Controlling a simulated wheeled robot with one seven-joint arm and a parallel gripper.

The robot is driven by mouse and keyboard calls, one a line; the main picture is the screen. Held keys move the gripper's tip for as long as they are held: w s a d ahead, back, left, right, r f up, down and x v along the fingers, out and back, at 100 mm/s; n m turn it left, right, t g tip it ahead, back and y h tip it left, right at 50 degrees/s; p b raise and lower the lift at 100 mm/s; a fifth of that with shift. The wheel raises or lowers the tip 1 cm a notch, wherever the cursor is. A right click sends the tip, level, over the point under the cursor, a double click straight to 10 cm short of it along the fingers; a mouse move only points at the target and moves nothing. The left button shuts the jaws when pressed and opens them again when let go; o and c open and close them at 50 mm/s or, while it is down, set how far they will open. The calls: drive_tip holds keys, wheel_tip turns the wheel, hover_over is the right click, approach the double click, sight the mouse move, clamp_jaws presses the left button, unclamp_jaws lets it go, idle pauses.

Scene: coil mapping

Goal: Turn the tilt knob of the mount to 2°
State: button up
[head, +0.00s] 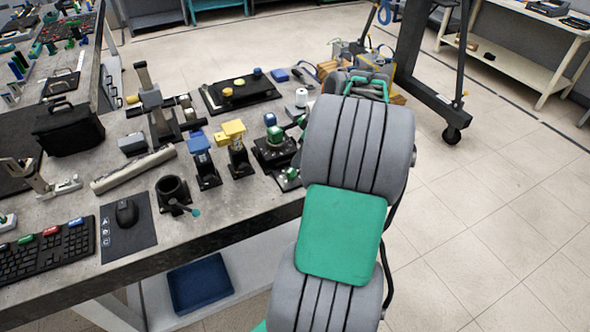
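A black mount (268,156) stands near the right edge of the grey bench, with a blue knob (270,119) on top and a green knob (275,135) below it. My arm stands just to its right and hides part of that area. I cannot tell which knob sets the tilt, and no degree marks are readable. My gripper is not visible; my arm's grey and green links fill the right middle of the head view and hide what lies behind them.
On the bench (232,204) stand blue (201,150) and yellow (233,135) topped posts, a black round holder (173,190) with a teal-ended lever, a stand (152,100) and a dark tray (240,92). Floor right of my arm is clear up to a wheeled frame (430,85).

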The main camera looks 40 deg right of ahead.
sight(293, 169)
drive_tip(key=x, duration=0.7)
drive_tip(key=shift+w+f, duration=0.15)
drive_tip(key=shift+f, duration=0.2)
clamp_jaws()
